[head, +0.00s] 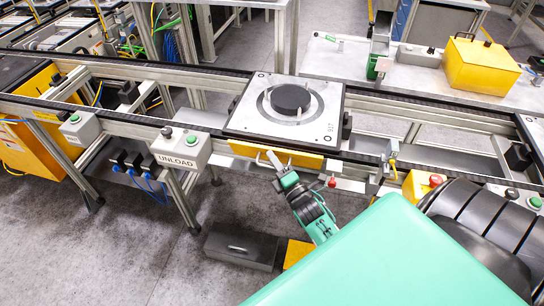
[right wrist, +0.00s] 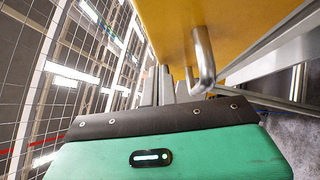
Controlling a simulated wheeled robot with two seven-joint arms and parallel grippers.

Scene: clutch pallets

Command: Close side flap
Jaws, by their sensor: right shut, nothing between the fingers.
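The yellow side flap (head: 290,155) is a long narrow strip at the front edge of the conveyor, just below the pallet (head: 240,122) with a black disc (head: 290,98). In the right wrist view the flap (right wrist: 240,25) is a yellow panel at top right with a bent metal handle (right wrist: 204,62). My right gripper (head: 271,158) is shut and empty at the flap's front, left of its middle. In the right wrist view its fingers (right wrist: 166,86) are beside the handle, at its left; I cannot tell whether they touch. My left gripper is not in view.
The conveyor rail (head: 400,160) runs across the view. A grey UNLOAD button box (head: 180,149) stands left of the flap, and a red-knobbed button (head: 332,182) is to its right. A grey box (head: 240,247) lies on the floor below. Open floor is at lower left.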

